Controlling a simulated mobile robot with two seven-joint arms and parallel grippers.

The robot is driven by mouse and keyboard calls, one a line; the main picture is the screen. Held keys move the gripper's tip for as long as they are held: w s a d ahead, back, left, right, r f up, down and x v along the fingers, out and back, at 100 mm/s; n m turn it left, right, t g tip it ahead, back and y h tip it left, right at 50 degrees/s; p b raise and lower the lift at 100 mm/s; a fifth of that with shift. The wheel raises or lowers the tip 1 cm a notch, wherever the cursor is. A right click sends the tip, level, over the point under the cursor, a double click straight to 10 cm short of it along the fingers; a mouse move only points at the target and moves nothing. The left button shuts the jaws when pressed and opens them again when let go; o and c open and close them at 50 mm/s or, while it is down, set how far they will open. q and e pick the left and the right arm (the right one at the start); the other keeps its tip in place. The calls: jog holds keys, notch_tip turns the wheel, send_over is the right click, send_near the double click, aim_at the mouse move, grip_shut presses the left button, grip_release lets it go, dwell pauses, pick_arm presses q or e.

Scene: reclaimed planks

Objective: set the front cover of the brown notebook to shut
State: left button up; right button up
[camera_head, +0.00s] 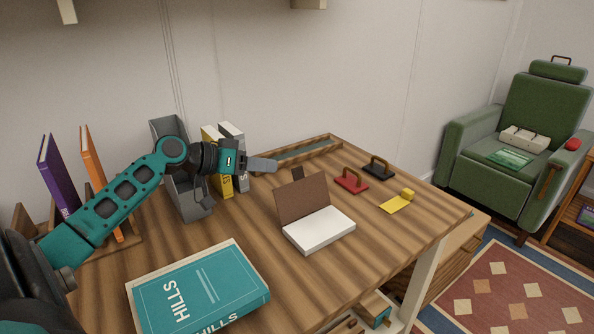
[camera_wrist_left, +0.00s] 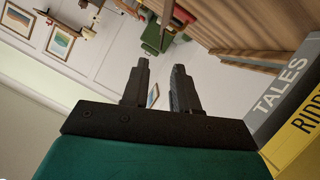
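The brown notebook lies on the plank desk with its white page block (camera_head: 318,232) flat. Its brown front cover (camera_head: 302,199) stands raised, tilted up at the far side of the pages. My left gripper (camera_head: 264,165) is in the air behind and left of the cover, apart from it. In the left wrist view the two dark fingers (camera_wrist_left: 160,85) stand apart with nothing between them. The notebook does not show in that view. My right gripper is not in view.
A teal book (camera_head: 200,285) lies at the front left. Yellow and grey upright books (camera_head: 233,150) stand beside my left gripper. Red (camera_head: 351,182) and black (camera_head: 378,168) handled blocks and a yellow item (camera_head: 398,203) lie right of the notebook. Desk just right of the notebook is clear.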

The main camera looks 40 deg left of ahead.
aim_at(297, 168)
pick_arm(q)
jog(key=x, duration=0.9)
jog(key=shift+w+d+f+b, duration=0.1)
jog(key=shift+w+f+b, duration=0.1)
jog(key=shift+b, duration=0.1)
grip_shut()
jog(key=shift+r, duration=0.1)
dwell(1.0)
